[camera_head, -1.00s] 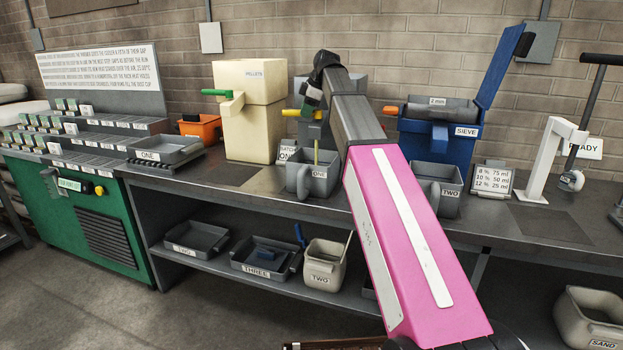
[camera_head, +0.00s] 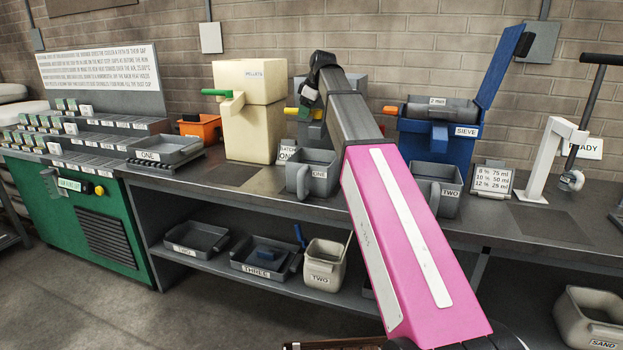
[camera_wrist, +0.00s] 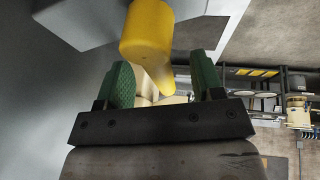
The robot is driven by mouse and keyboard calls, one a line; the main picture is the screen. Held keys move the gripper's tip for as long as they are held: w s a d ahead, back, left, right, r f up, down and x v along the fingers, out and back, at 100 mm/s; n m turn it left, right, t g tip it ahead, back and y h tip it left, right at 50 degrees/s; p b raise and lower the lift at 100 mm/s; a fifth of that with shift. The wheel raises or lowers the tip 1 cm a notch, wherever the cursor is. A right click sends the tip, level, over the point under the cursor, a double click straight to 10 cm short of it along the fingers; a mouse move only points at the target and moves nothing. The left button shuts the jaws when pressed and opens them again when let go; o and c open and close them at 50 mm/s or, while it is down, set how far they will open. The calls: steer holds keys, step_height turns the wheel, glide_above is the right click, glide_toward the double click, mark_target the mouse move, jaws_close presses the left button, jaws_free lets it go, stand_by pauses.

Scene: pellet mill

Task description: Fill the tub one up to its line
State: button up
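The grey tub ONE (camera_head: 318,183) stands upright on the bench below the grey dispenser (camera_head: 347,92). Its line and fill level cannot be made out. A yellow handle (camera_head: 291,113) sticks out of the dispenser. My gripper (camera_head: 309,98) is beside that handle, above the tub. In the wrist view my gripper (camera_wrist: 163,80) has its two green fingers apart, with a gap between them. The yellow handle (camera_wrist: 147,38) lies just beyond the fingertips, its lower end near the gap. I cannot tell whether it touches a finger.
A cream pellet hopper (camera_head: 250,130) with a green handle stands left of the dispenser. A blue sieve (camera_head: 437,138) with an orange handle stands right, with grey tub TWO (camera_head: 448,198) below it. Tray ONE (camera_head: 165,150) is further left. The bench front (camera_head: 240,203) is bare.

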steer(key=shift+r, duration=0.15)
stand_by(0.4)
steer(key=v, duration=0.6)
steer(key=shift+r, duration=0.4)
steer(key=shift+s+d, duration=0.15)
steer(key=shift+s, duration=0.1)
